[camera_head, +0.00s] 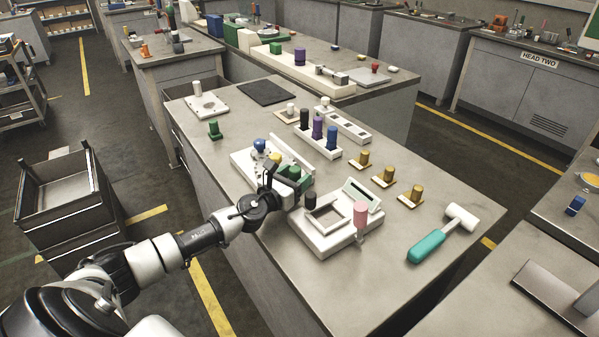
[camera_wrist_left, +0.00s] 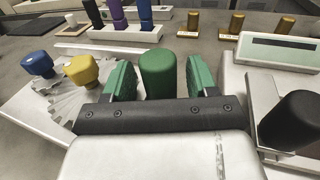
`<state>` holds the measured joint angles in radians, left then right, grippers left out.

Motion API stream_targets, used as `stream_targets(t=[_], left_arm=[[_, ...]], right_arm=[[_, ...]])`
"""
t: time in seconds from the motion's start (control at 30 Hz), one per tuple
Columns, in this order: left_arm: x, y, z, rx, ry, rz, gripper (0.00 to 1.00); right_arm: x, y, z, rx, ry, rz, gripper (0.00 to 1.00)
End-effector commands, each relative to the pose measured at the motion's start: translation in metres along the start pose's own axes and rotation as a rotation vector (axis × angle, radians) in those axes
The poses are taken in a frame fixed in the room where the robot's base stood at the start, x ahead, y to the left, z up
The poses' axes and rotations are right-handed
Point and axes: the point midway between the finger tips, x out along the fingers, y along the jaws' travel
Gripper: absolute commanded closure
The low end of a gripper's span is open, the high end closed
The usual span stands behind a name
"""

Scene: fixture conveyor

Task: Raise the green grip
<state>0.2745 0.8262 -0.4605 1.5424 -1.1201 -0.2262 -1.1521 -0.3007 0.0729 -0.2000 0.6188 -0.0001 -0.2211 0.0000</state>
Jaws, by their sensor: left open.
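The green grip (camera_wrist_left: 157,72) is an upright green cylinder with a rounded top in the left wrist view. It stands between the two green-padded fingers of my left gripper (camera_wrist_left: 158,80). The fingers are open, one on each side of it, with a visible gap on both sides. Its lower part is hidden behind the dark gripper body. Yellow (camera_wrist_left: 82,68) and blue (camera_wrist_left: 39,63) knobs stand left of it on a white toothed fixture (camera_wrist_left: 35,108). In the head view my left gripper (camera_head: 289,176) is low at this fixture (camera_head: 240,160).
Close right of the gripper is a white device with a display (camera_head: 362,195), a black knob (camera_head: 310,201) and a pink cylinder (camera_head: 360,212). Behind is a white rack (camera_head: 329,150) of coloured cylinders.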

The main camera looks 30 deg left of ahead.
Motion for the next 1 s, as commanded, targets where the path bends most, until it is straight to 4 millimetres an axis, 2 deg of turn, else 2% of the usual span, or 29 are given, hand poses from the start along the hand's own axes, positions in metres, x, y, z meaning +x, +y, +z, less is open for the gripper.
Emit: stream_targets(t=[0.2, 0.5, 0.9, 1.0], left_arm=[[0.017, 0.0, 0.0, 0.001, 0.0, 0.001, 0.42], [0.019, 0.0, 0.0, 0.001, 0.001, 0.0, 0.42], [0.019, 0.0, 0.0, 0.001, 0.001, 0.0, 1.0], [0.019, 0.0, 0.0, 0.001, 0.001, 0.0, 1.0]], right_arm=[[0.0, 0.004, -0.005, -0.002, 0.009, 0.005, 0.57], [0.0, 0.007, -0.003, -0.004, 0.005, 0.009, 0.57], [0.0, 0.006, 0.001, -0.004, 0.0, 0.008, 0.57], [0.0, 0.006, 0.001, -0.004, 0.0, 0.008, 0.57]])
